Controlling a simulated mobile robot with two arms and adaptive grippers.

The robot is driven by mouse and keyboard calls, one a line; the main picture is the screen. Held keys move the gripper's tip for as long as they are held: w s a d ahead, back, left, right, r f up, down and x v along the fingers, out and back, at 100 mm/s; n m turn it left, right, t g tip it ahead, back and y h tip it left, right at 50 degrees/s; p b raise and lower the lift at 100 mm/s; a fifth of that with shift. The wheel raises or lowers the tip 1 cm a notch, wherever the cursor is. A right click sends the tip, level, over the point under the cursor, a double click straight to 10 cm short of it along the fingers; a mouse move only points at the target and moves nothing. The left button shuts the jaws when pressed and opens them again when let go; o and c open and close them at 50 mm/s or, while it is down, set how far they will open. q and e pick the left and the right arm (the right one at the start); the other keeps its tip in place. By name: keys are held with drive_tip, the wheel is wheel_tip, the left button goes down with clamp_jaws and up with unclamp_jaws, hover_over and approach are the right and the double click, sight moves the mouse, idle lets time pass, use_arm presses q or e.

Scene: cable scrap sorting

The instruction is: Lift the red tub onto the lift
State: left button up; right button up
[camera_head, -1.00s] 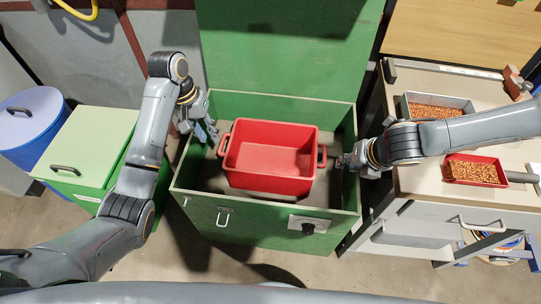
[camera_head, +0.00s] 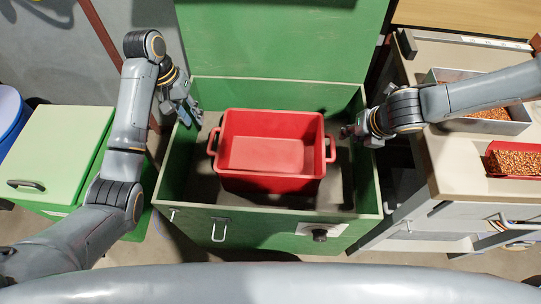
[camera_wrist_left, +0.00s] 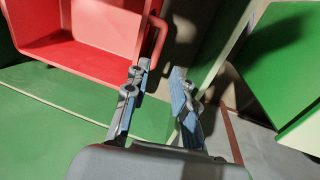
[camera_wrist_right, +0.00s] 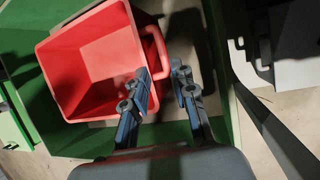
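The red tub (camera_head: 268,183) is empty and sits inside an open green chest (camera_head: 262,216), with a loop handle at its left and right ends. My left gripper (camera_head: 190,118) is open at the chest's left wall, up and left of the tub's left handle (camera_head: 212,141). In the left wrist view the spread fingers (camera_wrist_left: 155,90) are near that handle (camera_wrist_left: 156,42), not closed on it. My right gripper (camera_head: 346,131) is by the right handle (camera_head: 331,148). In the right wrist view its fingers (camera_wrist_right: 160,85) are apart and empty, close to the handle (camera_wrist_right: 155,50). I cannot identify the lift.
The chest's raised lid (camera_head: 285,45) stands behind the tub. A bench (camera_head: 440,165) on the right holds a metal tray (camera_head: 510,127) and a red tray (camera_head: 489,160) of copper granules. A green bin (camera_head: 60,150) stands left. The chest has a knob (camera_head: 319,236) in front.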

sight(210, 143)
use_arm(q)
drive_tip(key=shift+s, duration=0.1)
